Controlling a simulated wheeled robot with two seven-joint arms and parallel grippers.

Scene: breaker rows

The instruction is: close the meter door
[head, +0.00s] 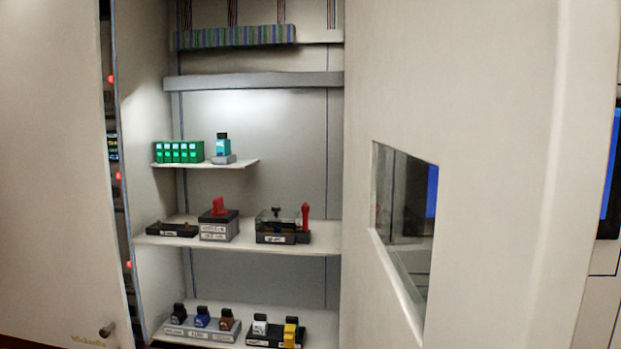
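A pale cabinet stands open in front of me, its back wall (260,130) and shelves in plain view. A large pale door with a window (490,190) stands open at the right and covers the right side of the cabinet. I take it to be the meter door, though no label on it is readable. Its window (404,235) is a slanted glass pane in the lower part. No handle shows on this door. Neither of my grippers is in view.
A green block row (179,152) and a teal device (222,148) sit on the upper shelf. Red-handled switches (219,222) sit on the middle shelf, colored breakers (202,322) on the lower.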

